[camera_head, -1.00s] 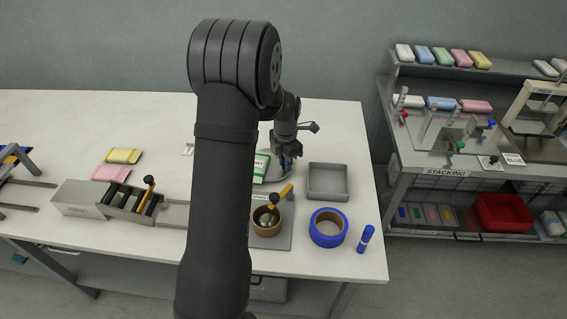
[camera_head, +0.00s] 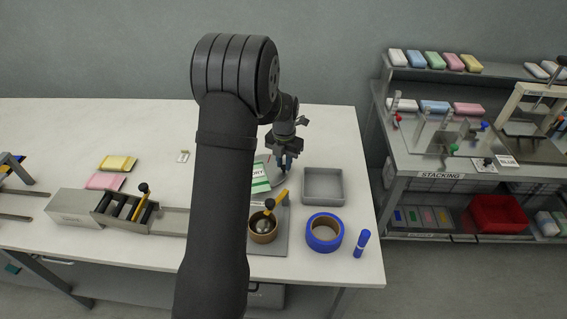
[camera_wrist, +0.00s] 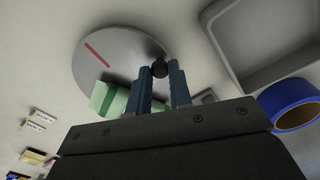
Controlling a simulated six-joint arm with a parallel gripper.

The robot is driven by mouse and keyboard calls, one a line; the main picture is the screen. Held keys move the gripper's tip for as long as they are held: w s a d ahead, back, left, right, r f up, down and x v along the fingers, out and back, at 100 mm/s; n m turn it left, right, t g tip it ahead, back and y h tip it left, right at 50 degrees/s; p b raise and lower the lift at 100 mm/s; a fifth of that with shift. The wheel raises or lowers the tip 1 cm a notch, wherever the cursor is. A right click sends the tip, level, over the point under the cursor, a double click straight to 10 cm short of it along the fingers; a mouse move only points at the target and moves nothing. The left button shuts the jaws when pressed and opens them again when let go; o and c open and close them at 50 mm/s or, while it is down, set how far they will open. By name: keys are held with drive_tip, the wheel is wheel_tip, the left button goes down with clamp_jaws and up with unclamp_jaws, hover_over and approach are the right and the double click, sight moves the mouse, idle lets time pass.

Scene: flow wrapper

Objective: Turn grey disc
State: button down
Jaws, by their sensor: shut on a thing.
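The grey disc (camera_wrist: 122,62) is round and flat, with a red line on it, and fills much of the upper left of the wrist view. In the head view the disc (camera_head: 278,183) is partly hidden by my arm and a green-and-white box. A dark round knob (camera_wrist: 160,68) stands at the disc's right side. My gripper (camera_wrist: 161,75) has its blue fingers on both sides of the knob and is shut on it. In the head view my gripper (camera_head: 284,164) points down over the disc. The green-and-white box (camera_head: 261,176) overlaps the disc's near edge.
A grey tray (camera_head: 323,201) is close right of the disc. The table behind the disc is clear.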

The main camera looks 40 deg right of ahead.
drive_tip(key=shift+w+d+n, duration=0.1)
drive_tip(key=shift+d+n, duration=0.05)
drive_tip(key=shift+n, duration=0.15)
idle(0.4)
drive_tip(key=c, duration=1.3)
unclamp_jaws()
wheel_tip(320, 180, up, 17)
drive_tip(key=shift+r, duration=0.2)
wheel_tip(320, 180, down, 17)
drive_tip(key=shift+f, duration=0.2)
